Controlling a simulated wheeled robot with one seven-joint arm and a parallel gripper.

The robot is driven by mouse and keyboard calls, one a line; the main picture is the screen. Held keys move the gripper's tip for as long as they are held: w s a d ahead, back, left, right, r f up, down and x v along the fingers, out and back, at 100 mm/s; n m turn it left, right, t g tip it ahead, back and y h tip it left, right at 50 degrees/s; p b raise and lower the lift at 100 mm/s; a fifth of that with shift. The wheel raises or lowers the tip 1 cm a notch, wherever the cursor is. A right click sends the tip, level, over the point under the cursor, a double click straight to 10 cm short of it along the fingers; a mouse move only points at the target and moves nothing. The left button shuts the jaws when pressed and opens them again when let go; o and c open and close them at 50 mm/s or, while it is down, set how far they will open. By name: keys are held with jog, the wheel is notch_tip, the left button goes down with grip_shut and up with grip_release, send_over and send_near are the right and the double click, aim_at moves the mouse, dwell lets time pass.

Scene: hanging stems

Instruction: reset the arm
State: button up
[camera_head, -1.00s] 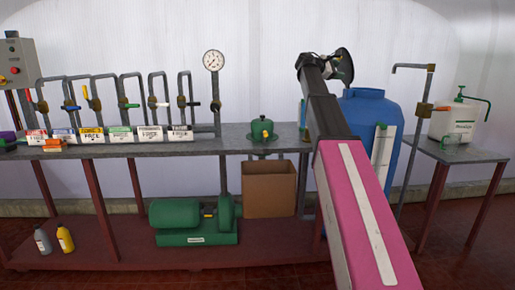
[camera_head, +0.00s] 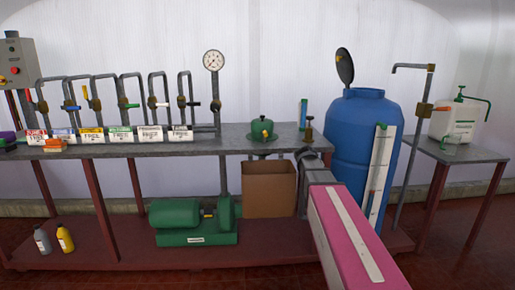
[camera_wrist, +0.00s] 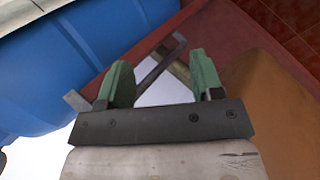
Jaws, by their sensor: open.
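My gripper (camera_wrist: 157,68) shows in the wrist view with its two green fingers apart and nothing between them. In the head view my pink and grey arm (camera_head: 345,235) reaches forward, low in front of the bench, and the gripper itself is hidden beyond its end. The blue barrel (camera_head: 363,135) stands just right of the arm. It also fills the upper left of the wrist view (camera_wrist: 60,65). The cardboard box (camera_head: 269,190) is left of the arm. A brown surface at the right of the wrist view looks like this box (camera_wrist: 265,115).
A black round lid (camera_head: 345,67) stands raised above the barrel. The bench (camera_head: 150,148) carries pipes with valves, labels and a green-lidded item (camera_head: 262,132). A green pump (camera_head: 195,220) sits on the low shelf. A white jug (camera_head: 455,122) stands on the right table.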

jog(key=s+a+f+m+g+y, duration=0.2)
jog(key=s+a+f+m+y, duration=0.1)
jog(key=s+f, duration=0.7)
jog(key=s+a+f+m+g+y, duration=0.1)
jog(key=s+a+f+m+y, duration=0.2)
jog(key=s+a+f, duration=0.3)
jog(key=s+f+m, duration=0.1)
jog(key=s+f, duration=0.4)
jog(key=s, duration=0.2)
jog(key=shift+g, duration=0.4)
